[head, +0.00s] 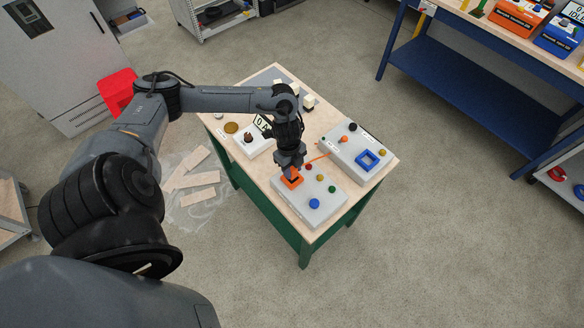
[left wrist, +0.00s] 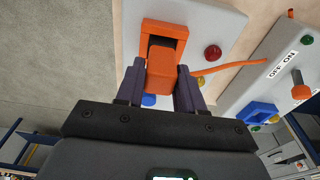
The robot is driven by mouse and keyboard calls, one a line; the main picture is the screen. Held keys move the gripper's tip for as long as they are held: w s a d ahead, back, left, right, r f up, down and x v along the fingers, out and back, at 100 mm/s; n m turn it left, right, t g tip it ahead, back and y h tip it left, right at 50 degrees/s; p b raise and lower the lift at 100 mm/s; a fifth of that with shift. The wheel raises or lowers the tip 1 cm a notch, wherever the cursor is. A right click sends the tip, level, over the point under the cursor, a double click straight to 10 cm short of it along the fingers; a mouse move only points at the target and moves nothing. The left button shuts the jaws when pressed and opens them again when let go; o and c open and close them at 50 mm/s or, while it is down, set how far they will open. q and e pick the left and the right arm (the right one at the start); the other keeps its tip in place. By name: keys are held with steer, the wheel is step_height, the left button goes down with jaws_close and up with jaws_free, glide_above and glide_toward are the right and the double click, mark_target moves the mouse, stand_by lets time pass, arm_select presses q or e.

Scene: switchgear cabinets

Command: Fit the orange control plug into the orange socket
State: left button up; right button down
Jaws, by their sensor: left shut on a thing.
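The orange control plug (left wrist: 160,68) is a block between the two purple fingers of my left gripper (left wrist: 160,88), which is shut on it. An orange cable (left wrist: 238,70) runs off to the right in the left wrist view. The orange socket (left wrist: 165,30) is a square frame on a light grey box (left wrist: 222,25); it also shows in the head view (head: 288,184). In the head view my left gripper (head: 291,172) points down right over the socket. The plug's far end overlaps the socket opening; I cannot tell how deep it sits. My right gripper is not in view.
The grey box (head: 325,206) carries red, green, yellow and blue knobs close to the socket. A second box (head: 351,167) with a blue square frame (head: 367,159) stands beside it. Another small box (head: 253,146) stands at the left of the wooden-topped table (head: 235,108).

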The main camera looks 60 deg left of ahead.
arm_select(q)
steer(key=shift+f, duration=0.2)
steer(key=shift+f, duration=0.15)
steer(key=o, duration=1.1)
